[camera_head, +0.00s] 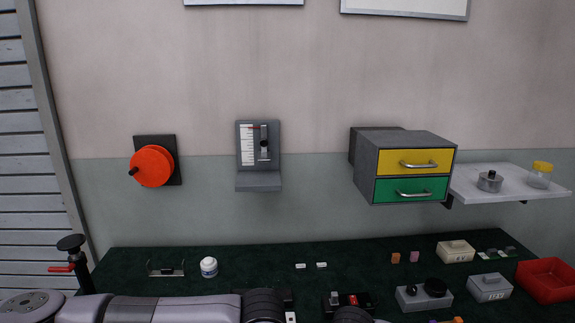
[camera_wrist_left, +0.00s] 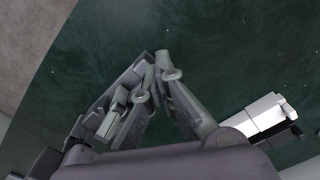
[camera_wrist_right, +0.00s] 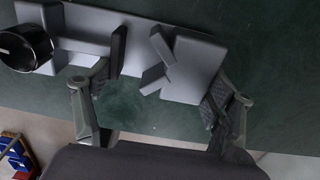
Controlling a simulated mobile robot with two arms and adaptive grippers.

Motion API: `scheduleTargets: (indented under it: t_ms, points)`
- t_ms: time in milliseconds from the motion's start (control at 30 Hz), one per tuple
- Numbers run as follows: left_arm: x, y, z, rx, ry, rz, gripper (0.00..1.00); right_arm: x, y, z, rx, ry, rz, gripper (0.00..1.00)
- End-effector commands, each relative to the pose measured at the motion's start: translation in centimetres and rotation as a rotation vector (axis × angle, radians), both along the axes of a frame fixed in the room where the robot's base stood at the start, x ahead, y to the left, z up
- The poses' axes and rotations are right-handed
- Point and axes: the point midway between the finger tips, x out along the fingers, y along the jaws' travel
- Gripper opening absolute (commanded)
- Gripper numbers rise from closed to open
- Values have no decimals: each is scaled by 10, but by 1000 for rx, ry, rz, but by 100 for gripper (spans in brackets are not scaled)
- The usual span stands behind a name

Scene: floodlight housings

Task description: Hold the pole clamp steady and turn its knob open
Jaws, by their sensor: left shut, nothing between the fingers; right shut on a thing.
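A grey piece, which looks like the pole clamp (camera_wrist_right: 88,22), lies over the dark green table in the right wrist view. It has a flat plate, a pale grey block (camera_wrist_right: 198,68) and a round black knob (camera_wrist_right: 27,47) at the left end. My right gripper (camera_wrist_right: 138,62) is shut on the grey piece, its fingers well apart; the exact contact is partly hidden. The knob stands clear to the left of these fingers. My left gripper (camera_wrist_left: 164,64) is shut and empty above the table, its fingertips together. I cannot clearly make out the held piece in the head view.
A silver and black object (camera_wrist_left: 268,118) lies right of the left gripper. A grey box with black knobs (camera_head: 412,302), a red bin (camera_head: 547,280) and a black post with a red lever (camera_head: 72,245) stand on the table (camera_head: 225,252).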

Motion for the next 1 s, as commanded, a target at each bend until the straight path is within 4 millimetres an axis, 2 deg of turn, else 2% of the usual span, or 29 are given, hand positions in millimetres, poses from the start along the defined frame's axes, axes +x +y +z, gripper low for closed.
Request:
scheduleTargets:
  t_ms: [100, 267, 1000]
  points:
    - [0, 0, -11, 1, 0, -1, 0, 0, -3, -2, -6, 2, -3, 46]
    - [0, 0, -17, 0, 0, -1, 0, 0, -2, -2, -6, 1, -3, 46]
    - [3, -3, -18, -1, -2, -1, 0, 0, -2, -2, -6, 1, -2, 46]
